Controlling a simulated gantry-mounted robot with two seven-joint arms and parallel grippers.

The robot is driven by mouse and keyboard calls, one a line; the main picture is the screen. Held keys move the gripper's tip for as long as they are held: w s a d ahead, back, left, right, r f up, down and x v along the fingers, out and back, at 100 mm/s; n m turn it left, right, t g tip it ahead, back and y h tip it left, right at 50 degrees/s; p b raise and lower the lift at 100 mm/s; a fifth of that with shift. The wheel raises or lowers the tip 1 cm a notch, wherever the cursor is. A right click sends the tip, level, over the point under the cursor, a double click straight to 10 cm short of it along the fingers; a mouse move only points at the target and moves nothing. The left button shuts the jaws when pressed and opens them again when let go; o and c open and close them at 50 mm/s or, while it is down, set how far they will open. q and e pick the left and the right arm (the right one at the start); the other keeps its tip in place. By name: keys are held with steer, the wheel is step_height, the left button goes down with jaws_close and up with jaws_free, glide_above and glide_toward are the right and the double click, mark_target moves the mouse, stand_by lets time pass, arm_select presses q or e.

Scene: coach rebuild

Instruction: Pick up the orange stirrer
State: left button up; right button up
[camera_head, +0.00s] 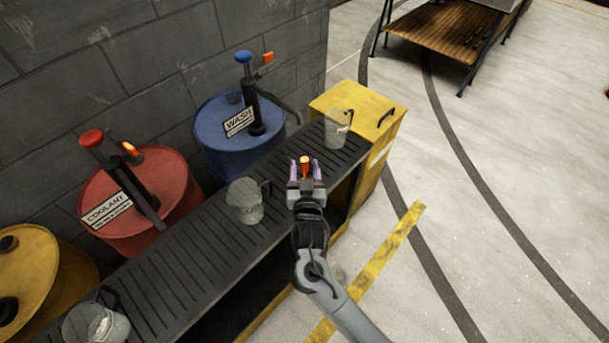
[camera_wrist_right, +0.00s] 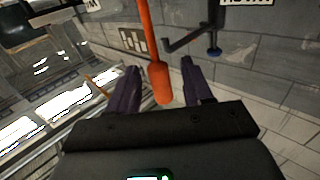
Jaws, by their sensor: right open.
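My right gripper (camera_head: 305,171) is above the right part of the slatted bench, with its two purple fingers apart. The orange stirrer (camera_head: 305,160) shows between these fingers; only its end is visible in the head view. In the right wrist view its thin shaft runs down to a thicker orange handle (camera_wrist_right: 159,84) between the open fingers (camera_wrist_right: 160,88). Gaps show beside the handle, and I cannot tell whether either finger touches it. What supports the stirrer is not clear. My left gripper is not in view.
The dark bench (camera_head: 170,272) carries clear jugs (camera_head: 245,201), (camera_head: 338,128) and (camera_head: 95,325). Behind it stand red (camera_head: 180,190), blue (camera_head: 215,150) and yellow (camera_head: 40,285) drums, two with pumps. A yellow cabinet (camera_head: 376,150) is at the bench's right end. Open floor lies right.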

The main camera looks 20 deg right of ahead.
steer(key=shift+w+d, duration=0.2)
steer(key=shift+w, duration=0.3)
steer(key=shift+c, duration=0.4)
jaws_close()
